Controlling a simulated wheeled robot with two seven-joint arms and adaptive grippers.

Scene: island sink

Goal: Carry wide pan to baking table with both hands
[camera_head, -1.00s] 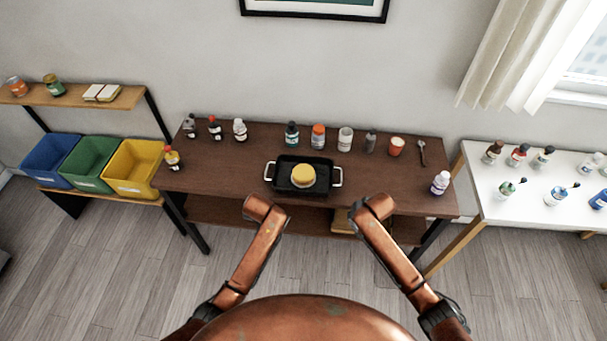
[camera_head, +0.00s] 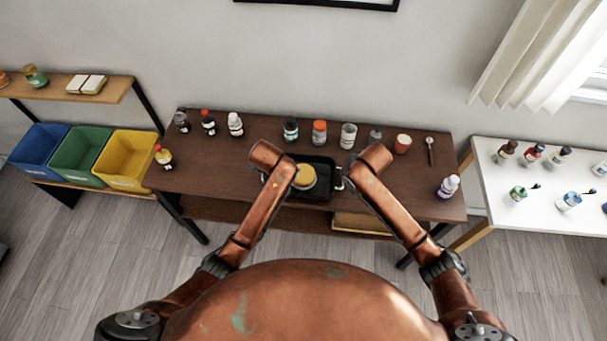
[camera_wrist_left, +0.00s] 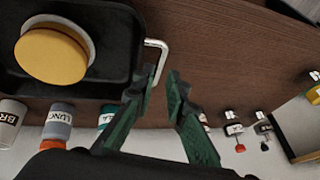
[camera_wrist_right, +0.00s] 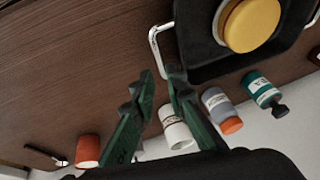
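A black rectangular wide pan (camera_head: 318,186) with a pale metal handle at each short end stands on the dark brown table. A round yellow-topped thing (camera_head: 305,176) lies in it. My left gripper (camera_wrist_left: 162,82) is open beside the pan's left handle (camera_wrist_left: 157,50), whose end reaches close to its fingertips. My right gripper (camera_wrist_right: 160,80) is open just off the right handle (camera_wrist_right: 155,42). Neither is closed on a handle. In the head view my forearms hide both grippers and part of the pan.
The dark brown table (camera_head: 400,185) has several bottles along its back, an orange cup (camera_head: 402,143) and a spoon. A white table (camera_head: 540,215) with bottles is at right; colored bins (camera_head: 125,160) are at left.

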